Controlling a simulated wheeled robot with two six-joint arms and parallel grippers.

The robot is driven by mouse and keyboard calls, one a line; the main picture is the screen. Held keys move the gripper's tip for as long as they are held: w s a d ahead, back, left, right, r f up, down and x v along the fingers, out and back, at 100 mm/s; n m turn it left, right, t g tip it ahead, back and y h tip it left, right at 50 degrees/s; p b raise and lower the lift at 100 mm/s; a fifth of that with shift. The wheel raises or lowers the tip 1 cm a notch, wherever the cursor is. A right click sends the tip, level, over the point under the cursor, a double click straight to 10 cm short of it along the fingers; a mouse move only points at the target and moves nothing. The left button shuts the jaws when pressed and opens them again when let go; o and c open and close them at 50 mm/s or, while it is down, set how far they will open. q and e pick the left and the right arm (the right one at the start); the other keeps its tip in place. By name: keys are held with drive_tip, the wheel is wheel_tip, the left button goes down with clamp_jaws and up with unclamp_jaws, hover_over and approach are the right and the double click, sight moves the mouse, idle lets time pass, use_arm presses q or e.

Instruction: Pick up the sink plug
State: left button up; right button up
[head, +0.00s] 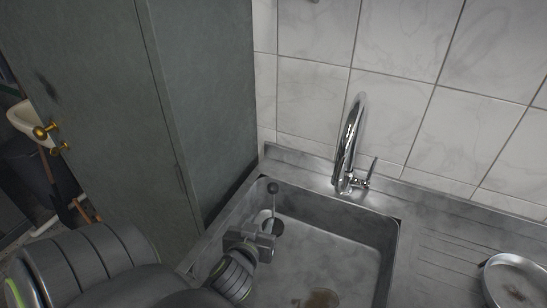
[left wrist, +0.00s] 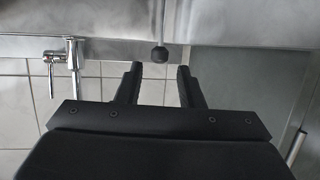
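A small dark ball, which looks like the sink plug's knob (head: 272,188), shows at the back left of the metal sink (head: 385,235). A thin stem or chain seems to run down from it. The rest of the plug is hard to make out. The knob also shows in the left wrist view (left wrist: 159,56), beyond the fingertips and roughly between them in the picture. My left gripper (head: 263,228) is over the left part of the sink. Its fingers are apart in the left wrist view (left wrist: 160,75), with nothing between them. My right gripper is not in view.
A chrome faucet (head: 347,150) stands behind the sink against white tiles. A tall grey-green cabinet (head: 205,90) rises close on the left. A stained round metal dish (head: 515,283) lies on the drainboard (head: 450,240) at right. The sink's middle is free apart from a brown stain.

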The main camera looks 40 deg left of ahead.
sight(273, 199)
use_arm(q)
drive_tip(key=x, duration=0.4)
drive_tip(key=p+x, duration=0.1)
drive_tip(key=x, duration=0.3)
drive_tip(key=p+x, duration=0.1)
drive_tip(key=x, duration=0.3)
drive_tip(key=shift+w+f, duration=0.15)
drive_tip(key=shift+f, duration=0.25)
drive_tip(key=shift+w+a+f, duration=0.1)
drive_tip(key=shift+w+a, duration=0.25)
drive_tip(key=shift+w, duration=0.1)
drive_tip(key=p+x, duration=0.1)
drive_tip(key=x, duration=0.3)
drive_tip(key=shift+a+f, duration=0.1)
drive_tip(key=shift+f, duration=0.1)
clamp_jaws()
